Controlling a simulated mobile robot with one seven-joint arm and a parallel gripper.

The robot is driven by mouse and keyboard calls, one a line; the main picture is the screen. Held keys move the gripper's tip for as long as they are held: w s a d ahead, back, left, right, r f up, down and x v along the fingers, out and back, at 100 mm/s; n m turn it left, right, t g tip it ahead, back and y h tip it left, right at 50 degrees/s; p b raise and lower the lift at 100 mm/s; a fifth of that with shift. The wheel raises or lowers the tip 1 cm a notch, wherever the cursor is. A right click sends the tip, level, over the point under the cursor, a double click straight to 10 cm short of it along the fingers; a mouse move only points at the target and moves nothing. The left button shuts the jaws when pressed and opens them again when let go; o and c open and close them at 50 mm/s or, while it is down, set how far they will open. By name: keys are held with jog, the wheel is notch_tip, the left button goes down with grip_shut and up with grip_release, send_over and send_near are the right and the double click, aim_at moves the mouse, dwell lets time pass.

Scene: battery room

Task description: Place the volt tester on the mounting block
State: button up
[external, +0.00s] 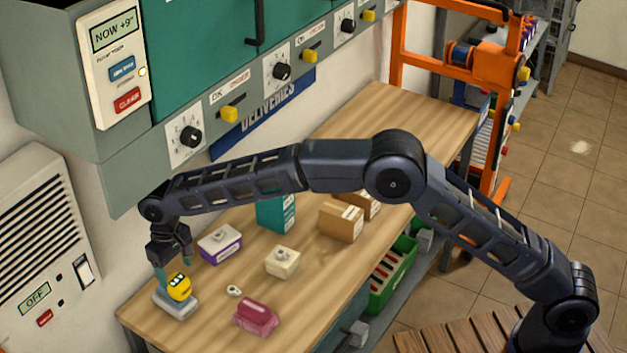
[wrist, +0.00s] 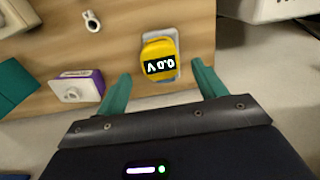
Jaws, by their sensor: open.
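The volt tester (external: 179,288) is a small yellow device with a black display. It rests on the grey mounting block (external: 176,306) near the left front corner of the wooden table. In the wrist view the tester (wrist: 158,60) shows a reading on its display, and the block's pale rim (wrist: 176,72) shows around it. My gripper (external: 173,268) is just above and behind the tester. In the wrist view its two teal fingers (wrist: 162,88) are spread apart on either side, with the tester beyond their tips and a gap between. The tester's underside is hidden.
A purple-and-white box (external: 220,244), a cream block (external: 282,262), a pink pack (external: 256,317) and a small white ring-like part (external: 234,291) lie nearby on the table (external: 150,325). A teal box (external: 276,212) and cardboard boxes (external: 341,221) stand further back. A wall cabinet overhangs the table.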

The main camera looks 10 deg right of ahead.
aim_at(178, 280)
jog(key=shift+r, duration=2.6)
jog(key=w+d+m+g+h, duration=0.15)
jog(key=w+d, duration=0.25)
jog(key=d, duration=0.8)
jog(key=w+d+m+g, duration=0.3)
jog(key=w+d, duration=0.2)
jog(key=d, duration=0.7)
jog(key=w+d+r+m+t+y, duration=0.1)
jog(key=d+r, duration=0.3)
jog(key=d, duration=0.6)
jog(key=d+r+m+y, duration=0.1)
jog(key=d+r, duration=0.4)
jog(key=d, duration=0.5)
jog(key=w+d+r+m+t+y, duration=0.1)
jog(key=d+r, duration=0.3)
jog(key=d, duration=0.6)
jog(key=s+d+r+t, duration=0.1)
jog(key=s+d+r, duration=0.1)
jog(key=d, duration=0.3)
jog(key=s+d+r+t, duration=0.1)
jog(key=d+r, duration=0.1)
jog(key=d, duration=0.4)
jog(key=s+d+f+m+t+h, duration=0.1)
jog(key=s+d+t, duration=0.4)
jog(key=s+d, duration=1.3)
jog(key=d+f, duration=0.1)
jog(key=d, duration=0.2)
jog(key=shift+s, duration=0.2)
